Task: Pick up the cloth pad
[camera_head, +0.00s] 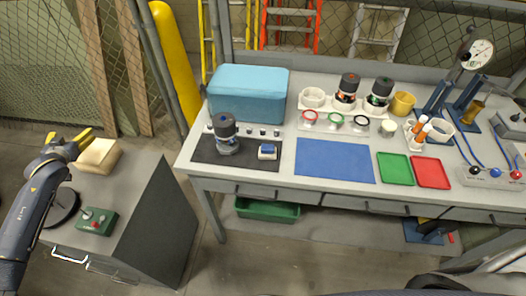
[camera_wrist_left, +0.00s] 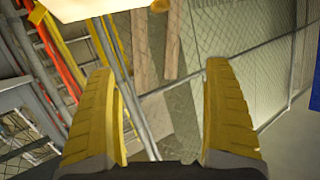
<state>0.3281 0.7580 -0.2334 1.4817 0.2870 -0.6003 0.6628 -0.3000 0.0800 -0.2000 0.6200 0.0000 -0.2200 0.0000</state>
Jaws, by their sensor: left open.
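A cream pad (camera_head: 98,155), which looks like the cloth pad, lies on top of the grey cabinet at the left in the head view. My left gripper (camera_head: 70,137) is at the pad's upper left, with its yellow fingers spread and nothing between them. In the left wrist view the open fingers (camera_wrist_left: 163,112) show with an empty gap. A cream surface (camera_wrist_left: 95,8), probably the pad, shows at the top edge there, beyond the gap. I cannot tell whether a finger touches the pad. My right gripper is not in view.
The grey cabinet (camera_head: 140,212) also carries a green control box (camera_head: 97,221) and a dark round disc (camera_head: 64,207). A workbench (camera_head: 390,140) to the right holds a blue case (camera_head: 248,95), jars and coloured mats. A yellow post (camera_head: 174,60) stands behind, between cabinet and bench.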

